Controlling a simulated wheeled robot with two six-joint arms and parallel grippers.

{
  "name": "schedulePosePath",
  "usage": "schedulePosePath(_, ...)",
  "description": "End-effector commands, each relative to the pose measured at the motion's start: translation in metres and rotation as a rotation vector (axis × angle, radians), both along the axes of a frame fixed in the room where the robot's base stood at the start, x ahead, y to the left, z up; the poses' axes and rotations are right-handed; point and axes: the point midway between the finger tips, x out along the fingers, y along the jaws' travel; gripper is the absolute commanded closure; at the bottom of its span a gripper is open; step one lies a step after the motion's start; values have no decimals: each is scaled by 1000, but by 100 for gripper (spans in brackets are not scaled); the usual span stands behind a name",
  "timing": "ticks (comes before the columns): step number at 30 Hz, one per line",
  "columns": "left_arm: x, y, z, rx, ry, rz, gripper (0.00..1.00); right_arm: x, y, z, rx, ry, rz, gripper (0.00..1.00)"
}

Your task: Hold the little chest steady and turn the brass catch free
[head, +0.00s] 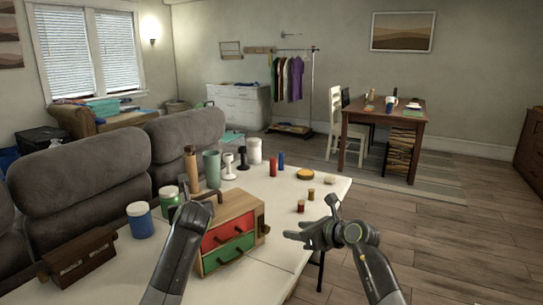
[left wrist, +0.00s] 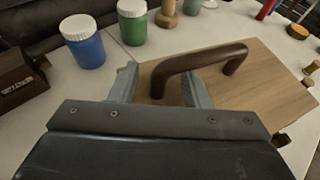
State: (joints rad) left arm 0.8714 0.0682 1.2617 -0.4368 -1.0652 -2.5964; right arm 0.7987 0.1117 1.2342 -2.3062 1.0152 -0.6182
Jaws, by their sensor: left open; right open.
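The little chest (head: 246,213) stands on the white table, with a pale wood body, a red drawer (head: 215,236) and a green drawer (head: 226,254). A dark brown carrying handle (left wrist: 207,56) arches over its top. My left gripper (left wrist: 161,84) is open at the top of the chest, its fingers on either side of one end of the handle in the left wrist view. My right gripper (head: 298,231) is open and empty, to the right of the chest and apart from it. A small brownish fitting shows on the chest's right side; I cannot tell whether it is the brass catch.
The white table (head: 287,190) holds a blue jar (head: 139,221), a green jar (head: 169,199), a teal cup (head: 212,168), small red spools, and a dark brown box (head: 77,258) at left. A grey sofa (head: 85,185) stands behind. Open floor lies at right.

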Motion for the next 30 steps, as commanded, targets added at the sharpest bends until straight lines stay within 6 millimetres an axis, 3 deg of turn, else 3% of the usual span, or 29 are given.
schedulePosePath(1,0,0,0,0,0,0,50,0,0,0,0,0,0,52)
schedulePosePath(5,0,0,0,0,0,0,35,0,0,0,0,0,0,52)
schedulePosePath(17,-5,-2,2,0,-1,-1,35,0,0,0,0,0,0,52)
schedulePosePath(30,-59,-22,26,-2,-2,-2,35,0,0,0,0,0,0,52)
